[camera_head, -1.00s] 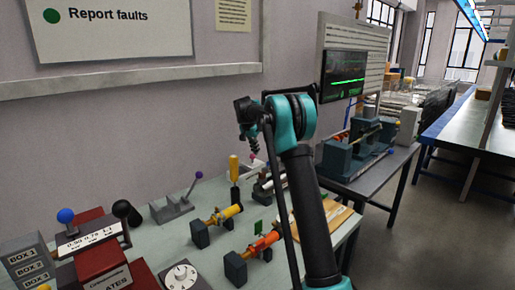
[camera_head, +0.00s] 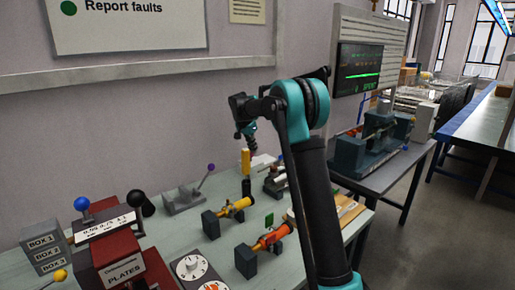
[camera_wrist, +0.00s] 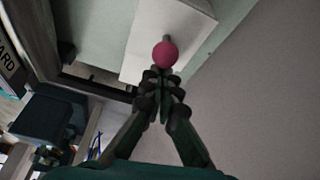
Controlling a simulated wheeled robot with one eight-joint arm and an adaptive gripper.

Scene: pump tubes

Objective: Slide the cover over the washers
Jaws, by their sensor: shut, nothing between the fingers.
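My gripper (camera_head: 251,140) hangs, fingers downward, over the back of the bench in the head view. The wrist view shows its two fingers (camera_wrist: 162,86) shut together and empty. Just past the fingertips is a pink ball knob (camera_wrist: 165,54) on a short grey stem. The knob stands on a pale, flat-topped piece (camera_wrist: 150,35) that looks like the cover. Whether the fingertips touch the knob is unclear. In the head view a pale part (camera_head: 262,161) shows below my gripper, and the knob is not clear there. I cannot make out the washers.
A yellow upright handle (camera_head: 246,161) stands close below my gripper. A purple-knobbed lever (camera_head: 211,168), a yellow tube fixture (camera_head: 235,207) and an orange tube fixture (camera_head: 271,238) stand on the bench. The wall is close behind.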

